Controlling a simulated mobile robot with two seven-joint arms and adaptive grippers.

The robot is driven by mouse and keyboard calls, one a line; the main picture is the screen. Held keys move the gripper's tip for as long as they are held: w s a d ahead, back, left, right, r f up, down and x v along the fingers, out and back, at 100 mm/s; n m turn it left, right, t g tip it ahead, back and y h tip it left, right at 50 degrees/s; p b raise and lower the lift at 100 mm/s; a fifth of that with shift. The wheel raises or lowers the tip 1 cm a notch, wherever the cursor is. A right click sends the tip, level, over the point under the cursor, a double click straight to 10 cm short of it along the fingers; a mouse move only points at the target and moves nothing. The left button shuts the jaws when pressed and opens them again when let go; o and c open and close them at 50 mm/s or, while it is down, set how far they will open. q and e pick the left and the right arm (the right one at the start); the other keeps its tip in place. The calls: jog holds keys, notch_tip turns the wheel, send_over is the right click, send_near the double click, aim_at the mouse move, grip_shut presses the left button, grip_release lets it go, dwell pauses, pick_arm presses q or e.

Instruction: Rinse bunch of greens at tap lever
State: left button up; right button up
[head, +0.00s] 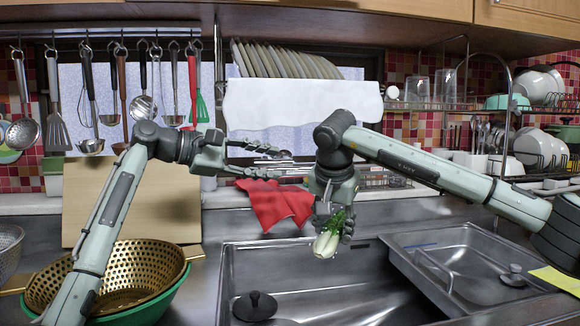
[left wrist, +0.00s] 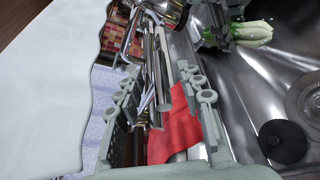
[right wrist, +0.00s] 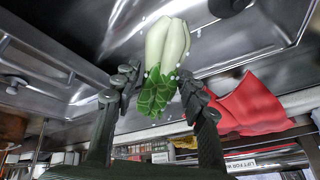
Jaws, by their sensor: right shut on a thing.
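The bunch of greens (head: 328,242), with white stalks and green leaves, hangs over the sink's left basin (head: 300,277). My right gripper (head: 335,222) is shut on its leafy part; in the right wrist view the stalks (right wrist: 167,42) point away from the fingers (right wrist: 156,88). Small white specks show around the greens. My left gripper (head: 272,162) is open behind the sink, above the red cloth (head: 275,203). Chrome tubes (left wrist: 160,45) show between and beyond its fingers (left wrist: 160,75) in the left wrist view; I cannot tell which part is the tap lever.
A gold colander (head: 130,275) in a green bowl (head: 160,310) stands left of the sink. A black knob-like stopper (head: 255,306) sits in the left basin. A metal tray (head: 470,265) covers the right side. Utensils (head: 120,90) hang from a rail at the upper left.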

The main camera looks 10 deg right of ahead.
pick_arm(q)
jog(key=x, duration=0.5)
jog(key=shift+w+d, duration=0.15)
jog(key=shift+d, duration=0.2)
jog(key=shift+c, duration=0.5)
